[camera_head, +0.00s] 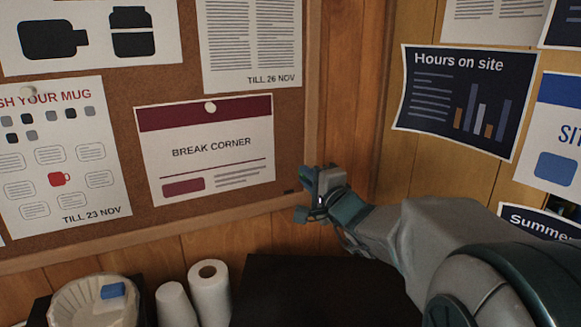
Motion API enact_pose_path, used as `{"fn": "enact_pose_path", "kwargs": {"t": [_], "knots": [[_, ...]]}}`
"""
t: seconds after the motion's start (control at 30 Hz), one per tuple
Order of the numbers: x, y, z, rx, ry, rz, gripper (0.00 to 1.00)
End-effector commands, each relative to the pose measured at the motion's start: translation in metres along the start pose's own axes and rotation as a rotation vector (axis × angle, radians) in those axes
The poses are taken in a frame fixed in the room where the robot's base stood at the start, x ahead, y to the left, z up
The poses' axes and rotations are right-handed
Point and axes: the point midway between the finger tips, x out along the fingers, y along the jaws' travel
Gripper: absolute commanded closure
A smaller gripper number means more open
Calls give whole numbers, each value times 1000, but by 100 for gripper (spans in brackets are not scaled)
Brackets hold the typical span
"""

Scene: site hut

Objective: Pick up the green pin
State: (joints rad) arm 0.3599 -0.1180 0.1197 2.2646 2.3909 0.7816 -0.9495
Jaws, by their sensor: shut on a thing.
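My gripper (309,195) is at the lower right corner of the cork board (288,130), just right of the Break Corner notice. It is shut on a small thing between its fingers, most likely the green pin. The pin's shape and colour are hidden by the fingers, and no green pin shows elsewhere. I cannot tell whether the gripper touches the board. A small dark mark (289,191) shows on the cork just left of the fingertips.
The Break Corner notice (208,148) hangs by a pale pin (210,107). Below stand a lined bin (75,300) with a blue item (113,290), two white rolls or cups (209,292) and a dark surface (310,295). Posters (460,103) cover the right wall.

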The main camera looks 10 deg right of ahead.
Motion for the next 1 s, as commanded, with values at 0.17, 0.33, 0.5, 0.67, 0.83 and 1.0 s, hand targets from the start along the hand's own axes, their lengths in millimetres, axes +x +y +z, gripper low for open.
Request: {"fn": "enact_pose_path", "kwargs": {"t": [0.17,0.33,0.5,0.67,0.83,1.0], "knots": [[-4,10,0,0,1,-1,100],[-13,4,0,-1,1,-1,100],[-22,-3,1,-2,0,-1,100],[-30,-9,0,-1,1,-1,100],[-39,-14,0,0,1,-1,100],[-47,-18,0,0,1,-1,100]]}}
